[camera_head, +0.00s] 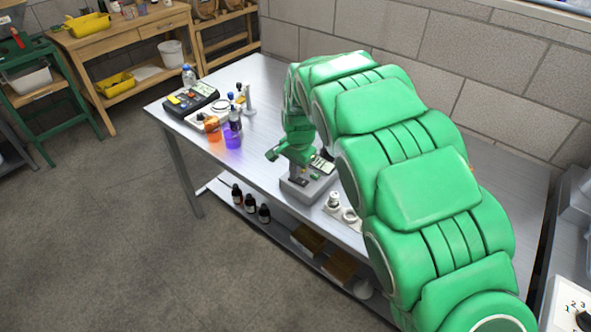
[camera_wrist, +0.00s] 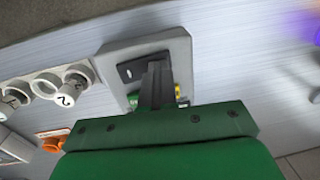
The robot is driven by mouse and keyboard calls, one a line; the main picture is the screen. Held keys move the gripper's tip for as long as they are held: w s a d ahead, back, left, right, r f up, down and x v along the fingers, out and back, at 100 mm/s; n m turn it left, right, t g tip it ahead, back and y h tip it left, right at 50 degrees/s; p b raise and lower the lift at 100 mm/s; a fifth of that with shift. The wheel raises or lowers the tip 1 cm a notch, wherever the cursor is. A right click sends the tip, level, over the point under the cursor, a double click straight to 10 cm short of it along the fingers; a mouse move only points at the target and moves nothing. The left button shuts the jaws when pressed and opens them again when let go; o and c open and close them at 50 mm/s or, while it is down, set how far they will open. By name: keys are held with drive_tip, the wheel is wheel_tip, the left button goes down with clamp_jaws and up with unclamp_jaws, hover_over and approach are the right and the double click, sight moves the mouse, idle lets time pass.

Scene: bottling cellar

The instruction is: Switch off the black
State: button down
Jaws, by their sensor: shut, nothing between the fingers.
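My gripper (camera_wrist: 156,84) is shut and empty, its dark fingers together over a grey device (camera_wrist: 178,48) in the wrist view. The device has a dark recessed panel with a small black part (camera_wrist: 131,70) left of the fingers; the fingers hide part of the panel, and I cannot tell whether they touch it. Yellow and green bits show beside the fingers. In the head view the grey device (camera_head: 296,190) stands on the metal bench, with my gripper (camera_head: 299,172) just above it. A second, black-topped device (camera_head: 190,99) with coloured buttons stands at the bench's far left end.
A white holder (camera_wrist: 43,83) with numbered white caps is left of the device in the wrist view. On the bench (camera_head: 262,85) stand an orange beaker (camera_head: 212,129), a purple beaker (camera_head: 232,136) and small bottles. Dark bottles (camera_head: 250,203) are on the lower shelf.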

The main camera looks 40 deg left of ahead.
sight(306, 182)
drive_tip(key=shift+d, duration=0.25)
drive_tip(key=shift+d+r, duration=0.15)
drive_tip(key=shift+d, duration=0.45)
drive_tip(key=shift+r, duration=0.15)
wheel_tip(306, 182, up, 14)
drive_tip(key=d, duration=0.2)
drive_tip(key=shift+f, duration=0.2)
drive_tip(key=shift+d, duration=0.1)
idle(0.4)
